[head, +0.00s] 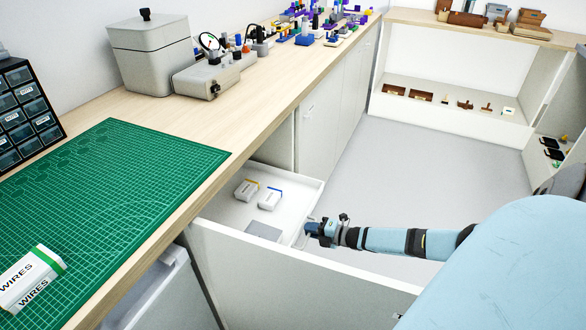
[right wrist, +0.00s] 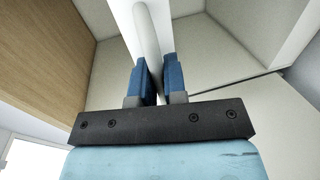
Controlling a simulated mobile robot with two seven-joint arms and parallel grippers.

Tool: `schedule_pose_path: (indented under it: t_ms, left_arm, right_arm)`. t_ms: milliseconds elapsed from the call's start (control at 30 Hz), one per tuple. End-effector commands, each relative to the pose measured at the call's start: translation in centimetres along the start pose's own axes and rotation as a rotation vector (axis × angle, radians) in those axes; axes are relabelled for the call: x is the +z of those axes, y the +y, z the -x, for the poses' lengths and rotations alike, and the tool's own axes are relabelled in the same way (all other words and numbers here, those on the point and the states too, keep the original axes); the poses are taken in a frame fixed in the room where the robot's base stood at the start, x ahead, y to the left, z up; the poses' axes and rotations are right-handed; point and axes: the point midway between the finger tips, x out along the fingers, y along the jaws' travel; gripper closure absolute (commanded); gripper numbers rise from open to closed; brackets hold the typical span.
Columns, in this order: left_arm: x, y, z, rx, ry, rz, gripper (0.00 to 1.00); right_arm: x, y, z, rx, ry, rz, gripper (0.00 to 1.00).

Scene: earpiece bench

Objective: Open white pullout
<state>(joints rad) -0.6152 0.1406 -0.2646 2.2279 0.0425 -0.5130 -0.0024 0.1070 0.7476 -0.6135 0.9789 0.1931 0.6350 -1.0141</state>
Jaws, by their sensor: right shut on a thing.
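A white pullout drawer (head: 225,216) stands out from under the wooden counter, open at the top. Inside lie a small white box with a yellow strip (head: 247,190) and one with a blue strip (head: 270,200), near a flat grey piece (head: 263,231). My right gripper (head: 308,229) is at the drawer's outer end, its arm coming in from the right. In the right wrist view, the blue fingers of the gripper (right wrist: 160,84) are shut on a pale round handle bar (right wrist: 146,38). My left gripper is not in view.
The counter holds a green mat (head: 110,175), a white WIRES box (head: 32,280) and a grey bin (head: 152,55). Grey floor (head: 420,170) beyond my right arm is clear.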

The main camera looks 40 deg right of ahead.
Motion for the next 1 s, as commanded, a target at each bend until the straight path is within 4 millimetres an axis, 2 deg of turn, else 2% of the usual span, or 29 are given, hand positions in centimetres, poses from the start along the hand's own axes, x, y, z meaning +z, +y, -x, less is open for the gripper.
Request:
schedule_pose_path:
  t_ms: [33,100,300,800,833,867,1000]
  left_arm:
    - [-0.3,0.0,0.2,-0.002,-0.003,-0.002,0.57]
    - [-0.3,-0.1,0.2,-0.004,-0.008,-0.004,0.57]
    - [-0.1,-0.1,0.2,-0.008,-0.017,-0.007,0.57]
    - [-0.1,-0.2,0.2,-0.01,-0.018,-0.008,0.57]
    - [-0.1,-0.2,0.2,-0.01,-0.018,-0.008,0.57]
    - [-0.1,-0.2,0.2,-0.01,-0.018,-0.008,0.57]
    - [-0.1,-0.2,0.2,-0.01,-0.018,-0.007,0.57]
  right_arm:
    - [0.0,0.0,1.1,-0.003,-0.001,0.0,1.0]
    - [0.0,-0.3,2.1,-0.003,-0.001,-0.001,1.0]
    - [0.0,-0.8,4.0,-0.002,-0.001,0.0,1.0]
    - [0.1,-1.0,4.7,0.0,0.0,0.001,1.0]
    - [0.1,-1.0,4.7,0.0,0.0,0.001,0.85]
    - [0.1,-1.0,4.7,0.0,0.0,0.001,0.79]
    - [0.0,-1.0,4.6,0.0,0.0,0.0,0.79]
